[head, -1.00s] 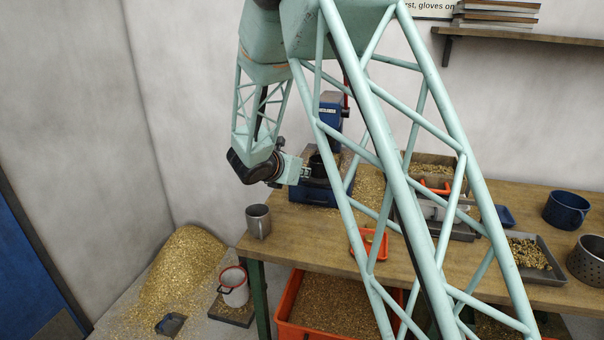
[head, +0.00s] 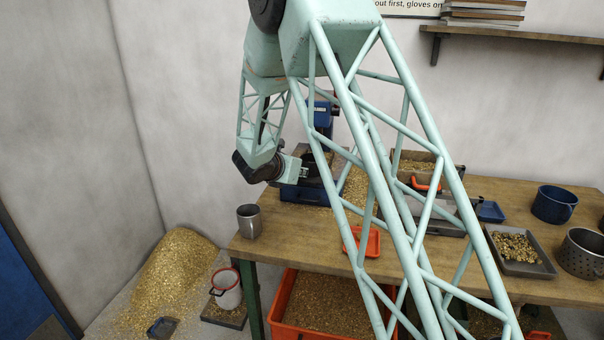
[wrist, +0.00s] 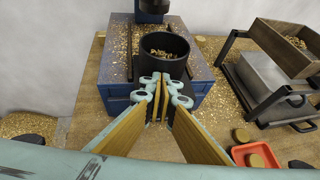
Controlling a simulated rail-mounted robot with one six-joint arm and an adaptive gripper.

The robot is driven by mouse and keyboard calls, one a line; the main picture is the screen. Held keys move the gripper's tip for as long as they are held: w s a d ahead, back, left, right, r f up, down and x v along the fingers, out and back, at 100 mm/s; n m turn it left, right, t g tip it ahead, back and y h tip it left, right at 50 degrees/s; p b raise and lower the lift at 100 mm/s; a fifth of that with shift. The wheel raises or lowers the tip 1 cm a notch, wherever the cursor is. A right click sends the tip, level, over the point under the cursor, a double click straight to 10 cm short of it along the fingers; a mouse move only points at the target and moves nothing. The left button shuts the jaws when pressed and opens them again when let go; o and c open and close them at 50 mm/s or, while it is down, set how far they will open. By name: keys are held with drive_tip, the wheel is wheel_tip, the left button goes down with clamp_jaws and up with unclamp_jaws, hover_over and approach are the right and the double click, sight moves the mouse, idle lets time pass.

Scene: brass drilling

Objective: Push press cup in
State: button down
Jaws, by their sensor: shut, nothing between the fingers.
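The press cup (wrist: 160,55) is a dark, upright round cup with some brass chips inside, standing on the blue press (wrist: 195,82) in the wrist view. It stands at the front part of the press bed, before the blue column. My gripper (wrist: 160,78) has its fingers shut and empty, with the tips at the near side of the cup. Whether they touch it I cannot tell. In the head view my gripper (head: 305,173) is at the left side of the press, and my own arm hides much of the press and cup.
Brass chips lie on the press bed and bench. A grey mug (head: 249,222) stands at the bench's left corner. An orange tray (head: 373,243) lies near the front edge. In the wrist view, a dark-handled metal box (wrist: 255,82) stands right of the press.

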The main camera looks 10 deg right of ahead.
sight(311, 154)
drive_tip(key=shift+w, duration=0.1)
drive_tip(key=w+d, duration=0.2)
drive_tip(key=w, duration=0.2)
drive_tip(key=w+d+p, duration=0.1)
drive_tip(key=w+d, duration=0.1)
drive_tip(key=w, duration=0.3)
drive_tip(key=w+d+p, duration=0.1)
drive_tip(key=w+d, duration=0.1)
drive_tip(key=w, duration=0.2)
drive_tip(key=shift+w+d, duration=0.1)
drive_tip(key=shift+w, duration=0.3)
drive_tip(key=shift+w+r, duration=0.1)
drive_tip(key=shift+r, duration=0.1)
drive_tip(key=shift+w+d+r, duration=0.1)
drive_tip(key=shift+r, duration=0.25)
drive_tip(key=shift+s+a, duration=0.2)
drive_tip(key=shift+s, duration=0.15)
drive_tip(key=shift+f+v, duration=0.15)
drive_tip(key=shift+v, duration=2.15)
drive_tip(key=shift+f+v, duration=0.15)
drive_tip(key=shift+v, duration=2.2)
drive_tip(key=shift+s+a, duration=0.15)
drive_tip(key=shift+s, duration=0.05)
